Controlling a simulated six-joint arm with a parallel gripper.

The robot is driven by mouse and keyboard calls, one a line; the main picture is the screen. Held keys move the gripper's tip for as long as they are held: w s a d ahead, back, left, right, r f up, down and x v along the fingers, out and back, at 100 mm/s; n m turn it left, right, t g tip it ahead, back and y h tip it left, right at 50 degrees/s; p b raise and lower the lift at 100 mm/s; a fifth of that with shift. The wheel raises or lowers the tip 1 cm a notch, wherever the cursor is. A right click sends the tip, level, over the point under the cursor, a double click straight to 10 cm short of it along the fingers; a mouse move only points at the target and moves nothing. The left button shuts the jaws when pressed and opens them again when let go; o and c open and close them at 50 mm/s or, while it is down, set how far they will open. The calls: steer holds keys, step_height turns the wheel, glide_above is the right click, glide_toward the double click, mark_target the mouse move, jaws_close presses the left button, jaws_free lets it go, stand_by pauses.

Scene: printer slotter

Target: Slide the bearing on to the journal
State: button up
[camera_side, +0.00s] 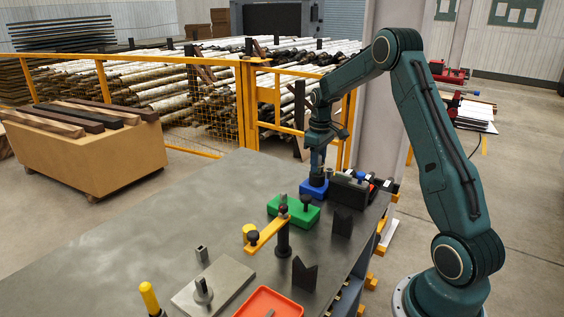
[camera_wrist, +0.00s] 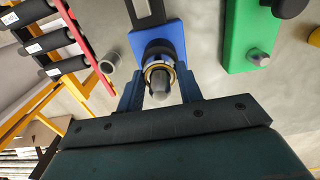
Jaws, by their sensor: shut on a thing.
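My gripper (camera_side: 318,178) points straight down over the blue block (camera_side: 312,190) at the far end of the bench. In the wrist view, my gripper (camera_wrist: 160,78) has its two blue-grey fingers on either side of a round bearing (camera_wrist: 149,68) with a brass-coloured rim, and is shut on it. A grey, blunt-tipped journal (camera_wrist: 161,90) shows inside the rim, and the ring appears to be around it. The blue block (camera_wrist: 173,36) lies just behind the ring. How far down the bearing sits is hidden.
A green block (camera_side: 298,212) with a dark knob and grey peg stands close by. A yellow arm on a black post (camera_side: 283,238) and dark V-blocks (camera_side: 342,222) stand nearer. A rack of black rollers (camera_wrist: 58,40) and a grey hollow cylinder (camera_wrist: 109,60) are beside the block.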

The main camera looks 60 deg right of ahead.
steer(key=shift+f, duration=0.15)
stand_by(0.3)
steer(key=o, duration=1)
steer(key=shift+o, duration=0.2)
step_height(320, 180, up, 14)
